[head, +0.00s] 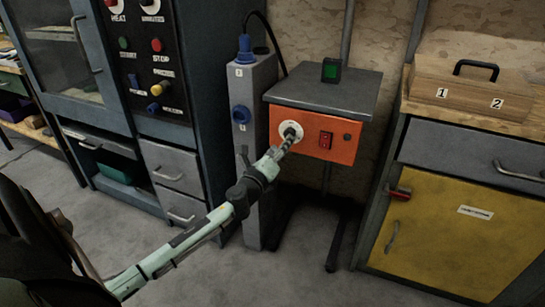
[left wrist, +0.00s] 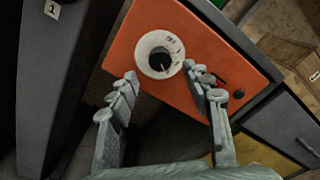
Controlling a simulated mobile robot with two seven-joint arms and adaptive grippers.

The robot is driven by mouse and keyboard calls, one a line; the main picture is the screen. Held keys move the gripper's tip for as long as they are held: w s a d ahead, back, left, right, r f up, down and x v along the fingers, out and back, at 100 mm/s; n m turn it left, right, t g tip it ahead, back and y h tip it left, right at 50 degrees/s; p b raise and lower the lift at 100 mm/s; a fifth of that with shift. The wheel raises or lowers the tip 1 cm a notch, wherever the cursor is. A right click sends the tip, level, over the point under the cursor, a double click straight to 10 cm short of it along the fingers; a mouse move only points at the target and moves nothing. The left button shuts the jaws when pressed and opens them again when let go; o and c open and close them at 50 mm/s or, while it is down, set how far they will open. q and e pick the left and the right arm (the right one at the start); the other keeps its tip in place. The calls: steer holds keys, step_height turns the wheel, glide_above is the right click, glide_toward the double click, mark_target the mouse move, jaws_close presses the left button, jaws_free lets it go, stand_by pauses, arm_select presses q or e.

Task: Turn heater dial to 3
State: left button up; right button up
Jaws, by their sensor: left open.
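The heater is an orange-fronted box (head: 340,146) with a dark grey top. Its dial has a white round face (head: 285,127), partly covered by my left gripper in the head view. In the left wrist view, the dial's black knob (left wrist: 160,59) sits on its white marked face; the marks are too small to read. My left gripper (head: 291,136) is in front of the dial. In the left wrist view, my left gripper's fingers (left wrist: 162,84) are spread apart, with the knob ahead of and between them, not gripped. My right gripper is not in view.
A red switch (head: 325,140) is right of the dial on the orange front. A grey post with blue sockets (head: 241,115) stands close on the left. A green-lit device (head: 331,70) sits on top. A yellow-door cabinet (head: 445,230) stands to the right.

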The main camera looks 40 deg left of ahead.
arm_select(q)
steer(key=v, duration=0.6)
steer(key=shift+s, duration=0.25)
steer(key=shift+d, duration=0.1)
steer(key=s+f+n+g+y, duration=0.1)
steer(key=s+f+n+g, duration=0.35)
steer(key=f+n, duration=0.35)
steer(key=s+f+n+g+y, duration=0.1)
steer(key=s+f+n+g, duration=0.2)
steer(key=s+f+n, duration=0.5)
steer(key=s+d+f+n+g+h, duration=0.4)
steer(key=s+d+f+n+g, duration=0.2)
steer(key=s+d+f, duration=0.7)
step_height(320, 180, down, 3)
steer(key=shift+s+d+r+n+g+h, duration=0.2)
steer(key=shift+s+n+g+h, duration=0.15)
steer(key=shift+g, duration=0.2)
steer(key=shift+w, duration=0.15)
